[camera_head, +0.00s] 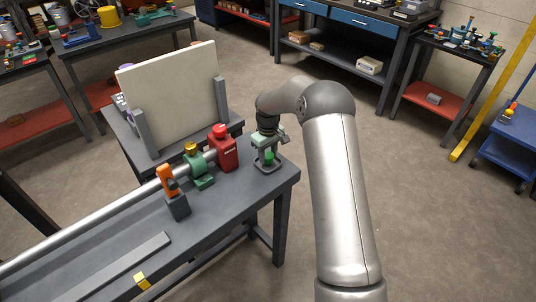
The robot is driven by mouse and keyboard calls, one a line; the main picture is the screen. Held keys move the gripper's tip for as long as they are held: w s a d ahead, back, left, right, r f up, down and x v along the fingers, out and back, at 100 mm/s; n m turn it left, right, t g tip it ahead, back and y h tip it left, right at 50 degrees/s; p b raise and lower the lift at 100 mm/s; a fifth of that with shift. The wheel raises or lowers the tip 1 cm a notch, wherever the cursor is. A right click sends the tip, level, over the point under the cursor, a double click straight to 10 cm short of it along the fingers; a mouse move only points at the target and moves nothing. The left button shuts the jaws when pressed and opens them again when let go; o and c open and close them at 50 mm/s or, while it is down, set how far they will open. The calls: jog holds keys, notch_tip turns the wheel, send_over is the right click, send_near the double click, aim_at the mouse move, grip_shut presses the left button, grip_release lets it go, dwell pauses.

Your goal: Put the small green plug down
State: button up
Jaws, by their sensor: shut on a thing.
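My gripper (267,158) is at the right end of the dark grey workbench (222,215), pointing down. It is shut on a small green plug (269,157), which shows low between the fingers. The plug is close above or touching the bench top; I cannot tell which. The fingers partly hide it.
Left of my gripper stand a red block (223,152), a green fitting (199,170) and an orange-handled part (168,181) along a metal pipe (95,218). A pale upright panel (170,95) stands behind. The bench top in front is mostly clear, with a yellow piece (142,281) at its edge.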

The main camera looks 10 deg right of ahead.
jog(key=shift+f, duration=0.4)
jog(key=shift+f, duration=0.1)
jog(key=shift+f, duration=0.15)
jog(key=o, duration=0.7)
